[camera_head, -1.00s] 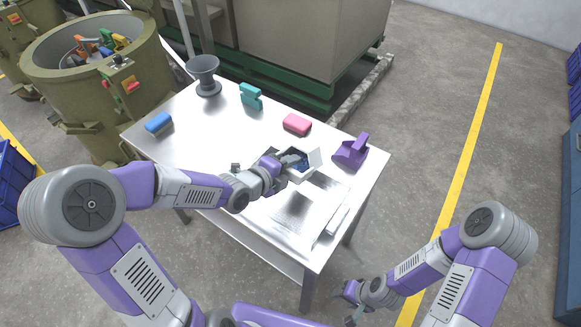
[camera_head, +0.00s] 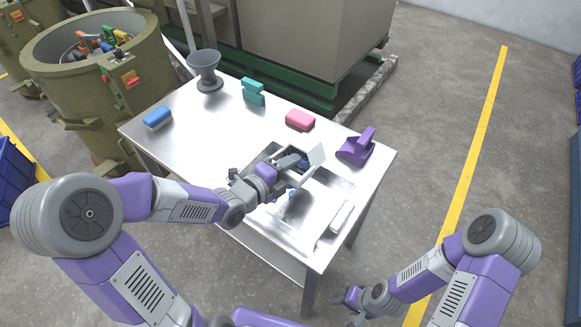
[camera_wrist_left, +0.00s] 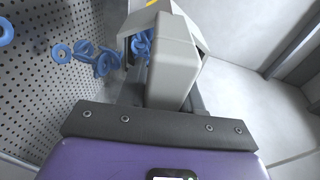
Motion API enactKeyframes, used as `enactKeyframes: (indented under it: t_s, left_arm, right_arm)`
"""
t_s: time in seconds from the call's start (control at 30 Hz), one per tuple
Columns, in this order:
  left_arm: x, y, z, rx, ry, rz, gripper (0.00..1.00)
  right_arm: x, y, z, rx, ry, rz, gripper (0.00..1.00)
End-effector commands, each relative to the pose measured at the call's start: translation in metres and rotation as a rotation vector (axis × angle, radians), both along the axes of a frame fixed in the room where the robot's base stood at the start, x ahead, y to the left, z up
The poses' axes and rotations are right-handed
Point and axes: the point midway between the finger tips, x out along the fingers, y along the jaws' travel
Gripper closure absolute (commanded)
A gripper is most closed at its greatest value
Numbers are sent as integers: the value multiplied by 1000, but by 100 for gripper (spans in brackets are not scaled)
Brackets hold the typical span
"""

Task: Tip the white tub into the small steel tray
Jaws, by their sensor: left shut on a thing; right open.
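The white tub (camera_head: 317,155) is in my left gripper (camera_head: 291,163), tilted and held above the right part of the steel table. In the left wrist view the tub (camera_wrist_left: 198,35) shows blue rings at its mouth. Several blue rings (camera_wrist_left: 102,60) are outside it, over a perforated grey surface; I cannot tell whether all are at rest. The small steel tray (camera_head: 325,190) lies beneath the tub, partly hidden by my gripper, with blue (camera_head: 292,193) showing above it. My right gripper (camera_head: 352,298) is open and empty, low beyond the table's front edge.
On the table (camera_head: 190,140) stand a grey funnel-like cup (camera_head: 206,72), a teal object (camera_head: 253,92), a pink block (camera_head: 300,120), a blue brush-like block (camera_head: 157,118) and a purple scoop (camera_head: 357,148). A pale bar (camera_head: 341,217) lies at the right. A green barrel (camera_head: 95,85) stands behind left.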

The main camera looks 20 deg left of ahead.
Motion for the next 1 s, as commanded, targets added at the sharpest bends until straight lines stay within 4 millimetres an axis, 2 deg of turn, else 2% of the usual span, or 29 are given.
enactKeyframes:
  t_s: [0.43,0.5,1.0]
  left_arm:
    - [-13,4,-16,-92,-240,-2,100]
    - [-13,4,-14,-100,-263,-4,100]
    - [-14,6,-17,-115,-326,12,100]
  right_arm:
    - [0,0,2,0,-1,0,48]
    - [0,0,7,0,0,0,48]
    - [0,0,13,0,-1,0,48]
